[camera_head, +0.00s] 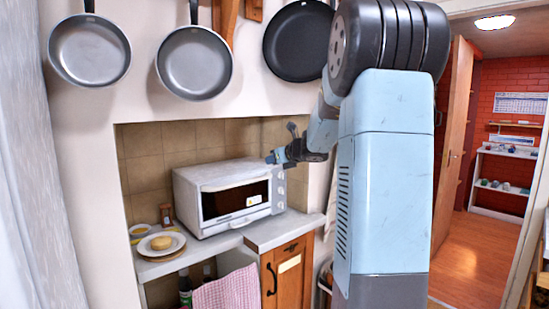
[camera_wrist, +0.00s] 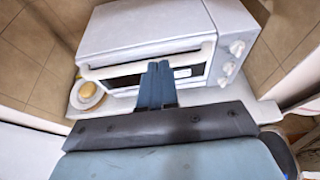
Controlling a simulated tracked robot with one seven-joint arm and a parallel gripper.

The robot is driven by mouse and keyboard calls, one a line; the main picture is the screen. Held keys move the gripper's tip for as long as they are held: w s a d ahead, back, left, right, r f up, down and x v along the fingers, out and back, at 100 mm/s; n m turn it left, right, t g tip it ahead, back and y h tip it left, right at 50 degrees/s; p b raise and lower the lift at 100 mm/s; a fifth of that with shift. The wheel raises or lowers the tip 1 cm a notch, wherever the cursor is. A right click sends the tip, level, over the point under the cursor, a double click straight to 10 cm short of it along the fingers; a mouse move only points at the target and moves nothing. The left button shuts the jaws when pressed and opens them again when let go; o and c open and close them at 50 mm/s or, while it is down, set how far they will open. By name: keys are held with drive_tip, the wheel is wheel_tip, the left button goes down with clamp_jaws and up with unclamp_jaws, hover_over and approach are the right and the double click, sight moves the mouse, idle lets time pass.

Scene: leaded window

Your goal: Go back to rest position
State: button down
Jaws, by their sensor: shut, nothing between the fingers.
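My gripper (camera_head: 272,158) is at the end of my raised arm, in front of the upper right part of a white toaster oven (camera_head: 205,181). In the wrist view my gripper's two blue fingers (camera_wrist: 157,84) are together with nothing between them. They overlap the front of the toaster oven (camera_wrist: 145,25) in that view. Whether the fingertips touch the oven cannot be told. The oven door looks shut, with a handle along its front and knobs on its right side. My arm hides part of the wall and counter at the right.
A plate with a round bun (camera_head: 161,242) sits on the counter (camera_head: 285,229) left of the oven. Pans (camera_head: 194,64) hang above. A wooden cabinet (camera_head: 290,276) and a pink checked towel (camera_head: 228,290) are below. An open doorway with a wooden door (camera_head: 456,130) is at the right.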

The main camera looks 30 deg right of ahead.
drive_tip(key=shift+s+d+r, duration=0.15)
drive_tip(key=shift+s+r, duration=0.3)
drive_tip(key=shift+r, duration=0.25)
drive_tip(key=s+a+f+n+g+y, duration=0.1)
drive_tip(key=s+a+n+g, duration=0.4)
drive_tip(key=s+a+n, duration=1.3)
drive_tip(key=s+f+n+g+h, duration=0.1)
drive_tip(key=s+f+n+h, duration=0.1)
drive_tip(key=s+n, duration=0.5)
drive_tip(key=s+f+n+g+h, duration=0.1)
drive_tip(key=s+f+n, duration=0.3)
drive_tip(key=s+n, duration=0.4)
drive_tip(key=shift+s+a+g+h, duration=0.45)
drive_tip(key=shift+s+h, duration=0.25)
drive_tip(key=shift+s, duration=2.55)
drive_tip(key=shift+f, duration=0.1)
